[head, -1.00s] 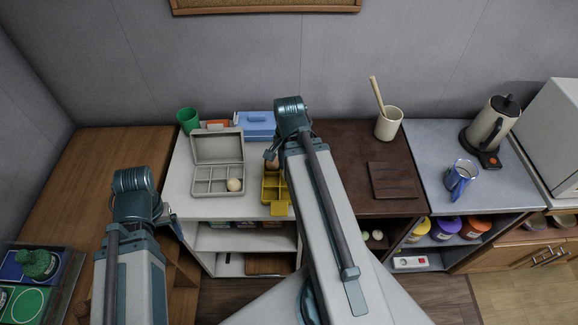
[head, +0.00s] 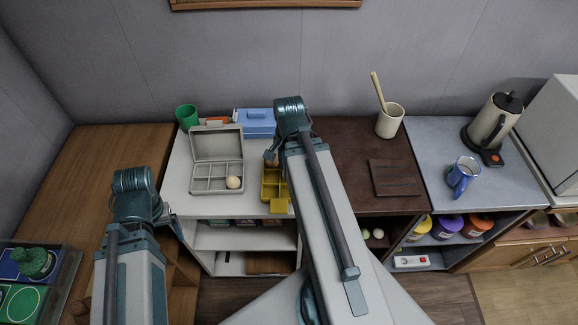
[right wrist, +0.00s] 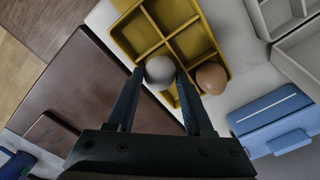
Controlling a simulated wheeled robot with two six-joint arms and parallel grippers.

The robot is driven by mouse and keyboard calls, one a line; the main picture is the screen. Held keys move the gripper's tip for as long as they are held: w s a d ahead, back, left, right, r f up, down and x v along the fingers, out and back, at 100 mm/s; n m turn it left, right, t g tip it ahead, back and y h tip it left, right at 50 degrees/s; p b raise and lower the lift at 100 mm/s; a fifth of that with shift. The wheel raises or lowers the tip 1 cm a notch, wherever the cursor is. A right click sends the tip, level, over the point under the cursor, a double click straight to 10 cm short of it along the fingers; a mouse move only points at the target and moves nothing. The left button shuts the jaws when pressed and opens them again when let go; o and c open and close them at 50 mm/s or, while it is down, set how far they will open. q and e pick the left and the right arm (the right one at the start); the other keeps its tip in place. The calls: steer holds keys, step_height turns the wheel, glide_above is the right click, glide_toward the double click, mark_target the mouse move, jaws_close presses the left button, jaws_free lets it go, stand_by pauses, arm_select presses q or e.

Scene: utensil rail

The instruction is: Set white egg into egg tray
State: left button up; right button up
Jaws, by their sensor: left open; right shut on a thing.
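The white egg (right wrist: 160,70) is between the fingertips of my right gripper (right wrist: 157,77) in the right wrist view. The gripper is shut on it. The egg is over the yellow egg tray (right wrist: 133,32), near a divider; I cannot tell whether it touches the tray. A brown egg (right wrist: 211,78) sits in a compartment beside it. In the head view my right arm hides part of the yellow tray (head: 280,207) and the white egg. My left gripper (head: 172,220) is open and empty, left of the white counter.
An open grey divided box (head: 205,190) holding a cream round object (head: 233,183) stands left of the tray. Behind are a green cup (head: 187,117) and a blue box (head: 256,123). A beige crock (head: 390,122) stands on the dark counter to the right.

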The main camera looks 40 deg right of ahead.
steer(key=shift+f+b, duration=0.55)
steer(key=shift+f, duration=0.1)
stand_by(0.3)
steer(key=o, duration=0.8)
steer(key=shift+r, duration=0.15)
step_height(320, 180, up, 14)
steer(key=p, duration=1.4)
steer(key=shift+f, duration=0.3)
step_height(320, 180, down, 13)
steer(key=b, duration=1.3)
steer(key=shift+f+b, duration=0.15)
steer(key=shift+b, duration=0.2)
